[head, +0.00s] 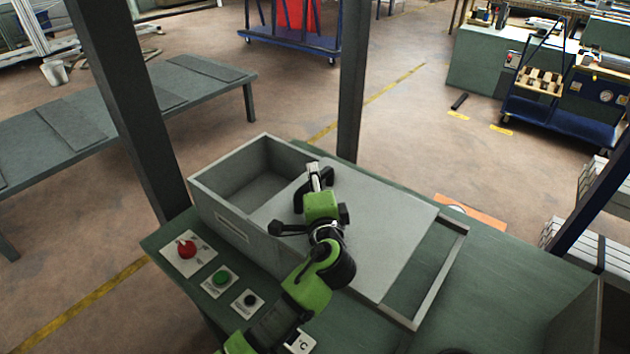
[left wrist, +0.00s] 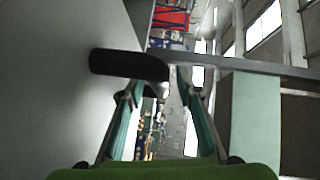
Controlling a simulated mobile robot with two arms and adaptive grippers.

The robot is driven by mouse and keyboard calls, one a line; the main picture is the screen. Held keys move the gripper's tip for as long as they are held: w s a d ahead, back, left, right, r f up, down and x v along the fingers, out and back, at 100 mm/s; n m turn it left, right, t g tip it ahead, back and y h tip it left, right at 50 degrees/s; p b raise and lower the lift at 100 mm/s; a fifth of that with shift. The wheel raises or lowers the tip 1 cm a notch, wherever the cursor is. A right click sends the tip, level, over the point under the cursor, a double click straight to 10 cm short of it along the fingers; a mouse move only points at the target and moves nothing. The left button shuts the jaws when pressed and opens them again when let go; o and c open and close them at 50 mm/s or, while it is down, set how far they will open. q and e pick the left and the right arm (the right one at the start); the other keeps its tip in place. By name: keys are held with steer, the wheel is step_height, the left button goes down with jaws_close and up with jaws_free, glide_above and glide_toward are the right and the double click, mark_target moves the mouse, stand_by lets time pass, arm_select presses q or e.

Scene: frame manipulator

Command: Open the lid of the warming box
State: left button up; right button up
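The warming box (head: 230,222) is a grey metal box on the green table. Its flat grey lid (head: 385,225) lies partway across it, leaving the left end uncovered and empty inside. A black handle (head: 328,182) sits near the lid's left, far edge; in the left wrist view the dark handle (left wrist: 125,63) sticks out from the pale lid surface (left wrist: 50,80). My left gripper (head: 316,172) is at this handle. In the left wrist view its two fingers (left wrist: 166,88) are apart, with the handle's curved end at their tips; contact is unclear. My right gripper is not in view.
A rail frame (head: 440,272) extends right of the lid. A red button (head: 187,248), green button (head: 221,277) and black button (head: 250,299) are on the table's front left. Dark posts (head: 352,80) stand behind and left. The table's right side (head: 510,285) is mostly clear.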

arm_select(q)
steer(key=v, duration=1.2)
steer(key=shift+f, duration=0.1)
